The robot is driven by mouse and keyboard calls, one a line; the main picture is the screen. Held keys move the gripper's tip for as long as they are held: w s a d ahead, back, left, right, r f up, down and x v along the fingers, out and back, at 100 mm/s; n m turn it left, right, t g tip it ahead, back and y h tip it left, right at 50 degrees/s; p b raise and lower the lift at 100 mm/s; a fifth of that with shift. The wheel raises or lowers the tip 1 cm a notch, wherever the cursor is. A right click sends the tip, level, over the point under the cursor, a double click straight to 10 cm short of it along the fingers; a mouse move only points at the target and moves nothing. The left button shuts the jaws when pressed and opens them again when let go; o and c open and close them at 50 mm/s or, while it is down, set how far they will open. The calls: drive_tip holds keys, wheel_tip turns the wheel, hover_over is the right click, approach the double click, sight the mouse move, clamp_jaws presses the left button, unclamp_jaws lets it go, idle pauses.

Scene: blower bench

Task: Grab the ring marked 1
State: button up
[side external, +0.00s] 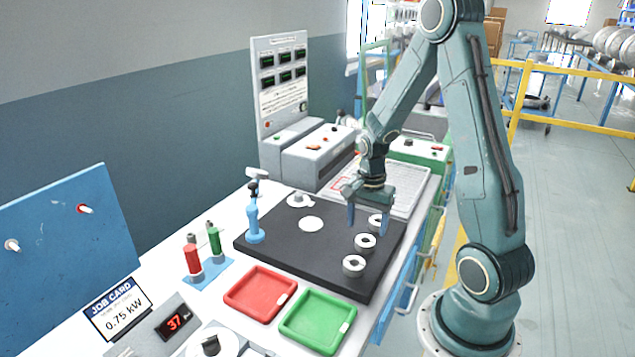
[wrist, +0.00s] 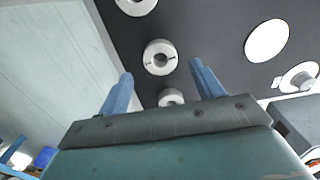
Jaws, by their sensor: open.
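Three white rings with dark centres stand in a row on the black mat (side external: 290,258): a far ring (side external: 375,220), a middle ring (side external: 365,242) and a near ring (side external: 353,266). I cannot read a number on any of them. My gripper (side external: 368,228) points down, open and empty, above the far end of the row. In the wrist view my blue fingers (wrist: 161,72) are spread apart. One ring (wrist: 160,57) shows just beyond the fingertips, another (wrist: 171,98) is between the fingers and partly hidden by my gripper body, and a third (wrist: 136,4) is cut by the top edge.
A white disc (side external: 311,224) and a white flanged part (side external: 299,200) lie on the mat. A blue upright tool (side external: 254,220) stands at its left edge. Red (side external: 238,292) and green (side external: 294,322) trays lie in front.

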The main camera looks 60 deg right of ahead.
sight(366, 237)
drive_tip(key=shift+f, duration=0.15)
drive_tip(key=shift+d+f, duration=0.1)
drive_tip(key=shift+f, duration=2.4)
drive_tip(key=c, duration=1.2)
